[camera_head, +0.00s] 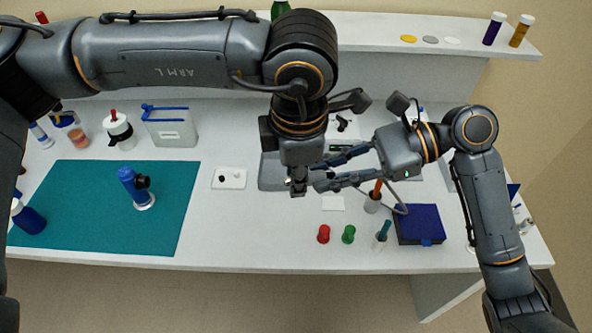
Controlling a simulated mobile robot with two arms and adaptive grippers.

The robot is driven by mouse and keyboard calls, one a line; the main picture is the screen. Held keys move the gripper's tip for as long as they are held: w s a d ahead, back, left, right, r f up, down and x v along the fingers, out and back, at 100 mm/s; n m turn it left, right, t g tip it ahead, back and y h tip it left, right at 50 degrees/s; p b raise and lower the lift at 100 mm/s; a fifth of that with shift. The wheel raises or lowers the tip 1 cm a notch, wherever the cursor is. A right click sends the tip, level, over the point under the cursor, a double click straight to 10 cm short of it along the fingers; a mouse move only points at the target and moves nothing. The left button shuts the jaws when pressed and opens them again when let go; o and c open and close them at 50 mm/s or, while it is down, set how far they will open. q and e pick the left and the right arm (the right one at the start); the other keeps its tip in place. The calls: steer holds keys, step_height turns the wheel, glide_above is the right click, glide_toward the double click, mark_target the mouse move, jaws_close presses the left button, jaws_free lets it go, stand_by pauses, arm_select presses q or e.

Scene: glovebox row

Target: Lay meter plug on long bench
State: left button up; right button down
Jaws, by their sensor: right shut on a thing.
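The long white bench (255,235) runs across the view. My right gripper (318,174) reaches in from the right above the middle of the bench, its fingers pointing left. It is shut on a small thing, seemingly the meter plug, which is mostly hidden by the fingers and my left arm. A thin grey cable (398,203) loops below this gripper. My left gripper (298,187) points down right beside the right fingertips; I cannot tell whether it is open or touches the held thing.
A grey tray (268,172) lies beneath the grippers. A white switch plate (229,178) and a teal mat (85,220) lie to the left. Red (323,234) and green (348,234) caps and a blue box (419,224) are at the front right. A raised shelf (400,22) runs behind.

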steer(key=c, duration=1.1)
jaws_free()
